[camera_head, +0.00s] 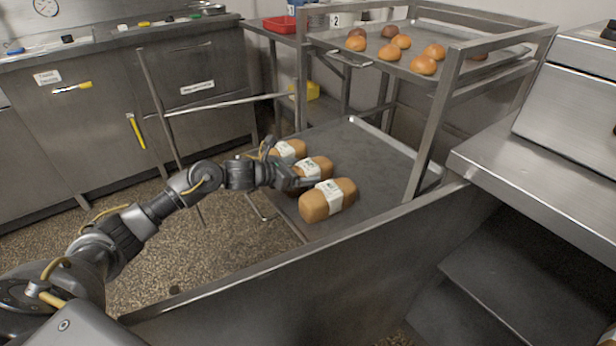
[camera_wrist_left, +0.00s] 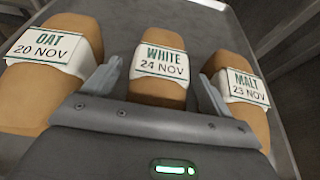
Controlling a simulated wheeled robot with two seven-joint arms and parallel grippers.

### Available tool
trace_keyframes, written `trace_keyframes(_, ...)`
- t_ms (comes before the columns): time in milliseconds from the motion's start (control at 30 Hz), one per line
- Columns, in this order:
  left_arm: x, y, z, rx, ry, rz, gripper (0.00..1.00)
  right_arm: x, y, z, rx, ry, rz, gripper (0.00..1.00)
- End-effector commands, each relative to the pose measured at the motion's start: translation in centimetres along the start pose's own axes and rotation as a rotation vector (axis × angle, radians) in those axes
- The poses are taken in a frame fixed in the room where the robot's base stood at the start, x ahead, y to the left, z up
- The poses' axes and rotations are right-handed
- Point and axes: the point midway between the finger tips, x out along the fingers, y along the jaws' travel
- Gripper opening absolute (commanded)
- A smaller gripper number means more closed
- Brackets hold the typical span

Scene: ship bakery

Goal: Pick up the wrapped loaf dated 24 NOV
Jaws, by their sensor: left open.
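The loaf labelled WHITE 24 NOV (camera_wrist_left: 160,72) is the middle of three wrapped loaves in the left wrist view. In the head view it is the middle loaf (camera_head: 315,167), partly hidden by my gripper. My left gripper (camera_head: 291,168) is open over the loaf row. In the left wrist view its fingers (camera_wrist_left: 156,88) stand on either side of the 24 NOV loaf. I cannot tell whether they touch it. The OAT 20 NOV loaf (camera_wrist_left: 55,50) lies to the left and the MALT 23 NOV loaf (camera_wrist_left: 241,90) to the right. My right gripper is not in view.
The loaves lie on a grey metal rack shelf (camera_head: 375,162), bare to their right. An upper shelf (camera_head: 450,75) holds several round buns. A rack post (camera_head: 432,130) stands right of the loaves. A steel counter (camera_head: 560,170) is at the right.

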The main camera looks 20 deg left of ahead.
Motion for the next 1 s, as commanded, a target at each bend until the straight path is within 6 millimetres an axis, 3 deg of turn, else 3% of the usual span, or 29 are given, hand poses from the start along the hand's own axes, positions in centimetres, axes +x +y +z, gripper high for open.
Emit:
trace_keyframes(267,0.45,0.01,0.02,0.001,0.001,0.000,0.85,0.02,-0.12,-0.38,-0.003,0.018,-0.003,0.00)
trace_keyframes(700,0.43,0.01,0.01,0.001,0.001,0.000,0.31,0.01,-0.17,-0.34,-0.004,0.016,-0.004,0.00)
trace_keyframes(1000,0.31,0.03,0.34,0.002,-0.002,0.001,0.31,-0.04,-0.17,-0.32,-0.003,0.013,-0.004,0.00)
